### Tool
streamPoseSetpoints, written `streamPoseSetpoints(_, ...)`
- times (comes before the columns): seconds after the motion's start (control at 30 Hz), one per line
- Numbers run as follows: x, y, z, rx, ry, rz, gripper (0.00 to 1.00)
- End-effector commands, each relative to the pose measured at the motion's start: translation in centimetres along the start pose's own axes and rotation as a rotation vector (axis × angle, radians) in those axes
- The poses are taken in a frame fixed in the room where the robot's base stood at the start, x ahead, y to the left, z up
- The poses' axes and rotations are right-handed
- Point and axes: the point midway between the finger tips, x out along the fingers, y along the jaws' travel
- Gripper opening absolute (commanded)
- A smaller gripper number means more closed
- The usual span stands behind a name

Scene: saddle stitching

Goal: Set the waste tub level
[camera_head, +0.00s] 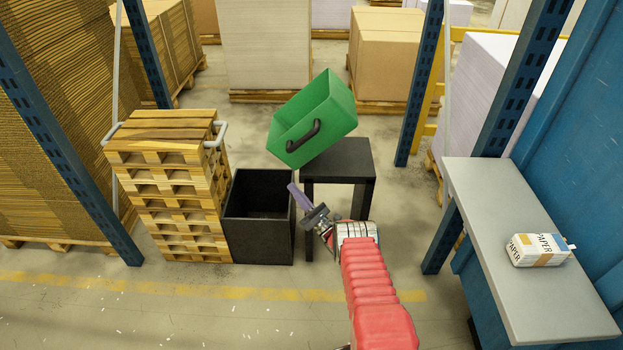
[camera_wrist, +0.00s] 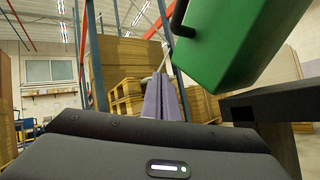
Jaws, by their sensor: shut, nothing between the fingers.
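The green waste tub (camera_head: 325,118) is tilted at the dark stool (camera_head: 340,158), its left end low and its right end raised. Its open top faces up and left, and a black handle (camera_head: 303,143) is on its near side. I cannot tell just where it touches the stool. My gripper (camera_head: 293,190), with purple fingers, is shut and empty, left of the stool and below the tub, apart from it. In the wrist view the shut fingers (camera_wrist: 162,98) point ahead, with the tub (camera_wrist: 232,48) up to the right and the stool's edge (camera_wrist: 285,103) at the right.
An open black bin (camera_head: 259,228) stands left of the stool, close to my gripper. Stacked wooden pallets (camera_head: 170,180) stand beyond it at the left. A grey shelf (camera_head: 535,285) with a paper pack (camera_head: 538,250) is at the right. The floor between stool and shelf is clear.

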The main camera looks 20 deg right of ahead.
Motion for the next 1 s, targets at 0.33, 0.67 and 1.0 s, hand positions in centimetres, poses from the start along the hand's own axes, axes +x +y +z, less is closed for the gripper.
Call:
streamPoseSetpoints(0.33,1.3,8.5,-6.2,-0.113,0.462,0.268,0.00)
streamPoseSetpoints(0.67,1.1,16.4,-5.3,-0.266,0.732,0.584,0.00)
streamPoseSetpoints(1.0,-0.3,23.0,-1.3,-0.449,0.910,0.905,0.00)
